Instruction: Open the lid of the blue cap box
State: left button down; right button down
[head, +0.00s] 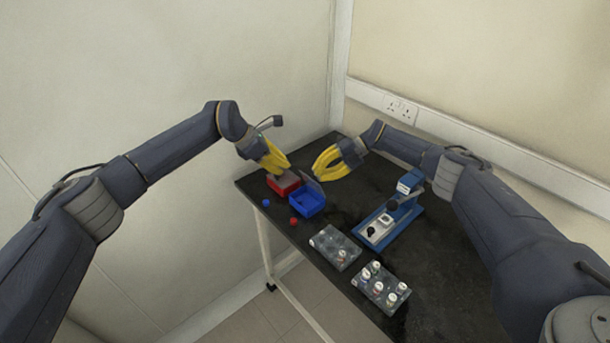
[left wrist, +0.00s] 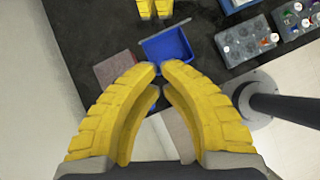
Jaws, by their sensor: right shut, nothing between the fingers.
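The blue cap box (head: 307,203) sits near the table's far left corner. Its clear lid (head: 313,184) stands tilted up at the back edge, and the blue inside shows. The blue box (left wrist: 168,48) also shows in the left wrist view, just beyond my left fingertips. My left gripper (head: 275,163) is above the red box (head: 284,187), left of the blue box; its fingertips are close together, and whether it is shut is unclear. My right gripper (head: 328,165) is shut and empty, just behind the blue box and its lid. Contact with the lid cannot be told.
A blue cap (head: 266,202) and a red cap (head: 293,221) lie on the table near the boxes. A blue device (head: 390,222) stands to the right. Two grey racks (head: 335,247) (head: 380,288) with vials are nearer. The right part of the black table (head: 440,260) is clear.

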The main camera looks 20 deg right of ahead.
aim_at(307, 176)
pick_arm(q)
jog(key=shift+d+r+x, duration=0.2)
jog(key=shift+d+x, duration=0.1)
jog(key=shift+x, duration=1.35)
jog(key=shift+d+r+x, duration=0.25)
jog(key=shift+d+x, duration=0.05)
jog(key=shift+x, duration=1.35)
jog(key=shift+d+r+x, duration=0.2)
jog(key=shift+d+x, duration=0.1)
jog(key=shift+x, duration=1.3)
jog(key=shift+d, duration=0.15)
pick_arm(e)
jog(key=shift+a, duration=0.1)
